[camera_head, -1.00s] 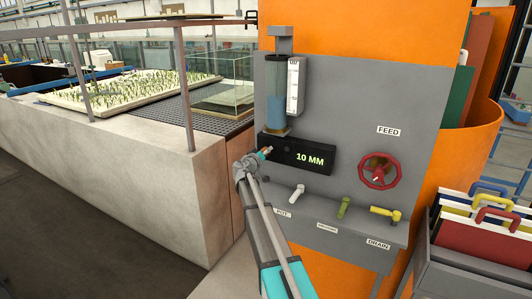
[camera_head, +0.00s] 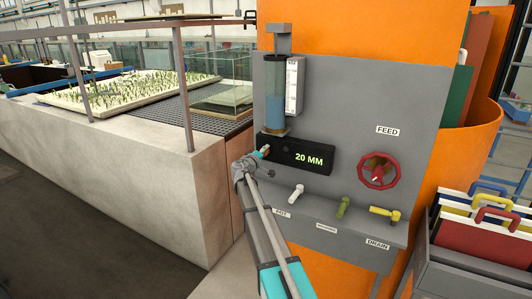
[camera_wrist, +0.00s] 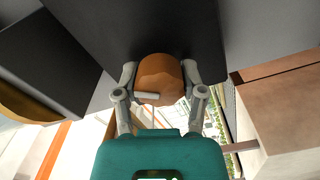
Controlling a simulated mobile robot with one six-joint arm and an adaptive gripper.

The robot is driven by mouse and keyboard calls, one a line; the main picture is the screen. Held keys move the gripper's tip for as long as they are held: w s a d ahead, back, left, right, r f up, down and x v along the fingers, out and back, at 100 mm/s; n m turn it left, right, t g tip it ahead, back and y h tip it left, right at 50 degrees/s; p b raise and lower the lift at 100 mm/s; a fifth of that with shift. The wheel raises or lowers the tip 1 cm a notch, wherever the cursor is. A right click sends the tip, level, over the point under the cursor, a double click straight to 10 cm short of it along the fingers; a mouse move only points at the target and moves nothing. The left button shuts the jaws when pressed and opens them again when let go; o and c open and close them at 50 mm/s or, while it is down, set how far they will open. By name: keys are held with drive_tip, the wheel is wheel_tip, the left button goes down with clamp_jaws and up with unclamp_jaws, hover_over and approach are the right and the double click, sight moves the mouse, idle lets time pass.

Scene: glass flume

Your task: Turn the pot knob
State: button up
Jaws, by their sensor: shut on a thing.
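An orange-brown round knob (camera_wrist: 160,70) with a pale pointer bar sits between the two grey fingers of my gripper (camera_wrist: 158,84) in the wrist view. My gripper is shut on this knob. In the head view my gripper (camera_head: 263,152) reaches the left end of a black display box (camera_head: 300,152), where the knob is mostly hidden by the fingers. The display reads "20 MM" in green digits. A clear cylinder (camera_head: 276,100) partly filled with blue liquid stands above the box, beside a white scale (camera_head: 293,88).
Below the display are a white lever (camera_head: 297,194) near a "POT" label (camera_head: 283,213), a green lever (camera_head: 343,207) and a yellow lever (camera_head: 385,213) by a "DRAIN" label. A red handwheel (camera_head: 378,171) sits right, under "FEED". A concrete-walled flume (camera_head: 150,175) stands left.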

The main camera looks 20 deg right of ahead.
drive_tip(key=n, duration=0.5)
drive_tip(key=shift+s+a+f+n, duration=0.1)
drive_tip(key=shift+s+a+n, duration=0.05)
drive_tip(key=shift+n, duration=0.15)
drive_tip(key=n, duration=0.6)
drive_tip(key=o, duration=1.1)
drive_tip(key=shift+o, duration=0.2)
drive_tip(key=v, duration=1.1)
drive_tip(key=shift+s+a, duration=0.25)
drive_tip(key=shift+a, duration=0.1)
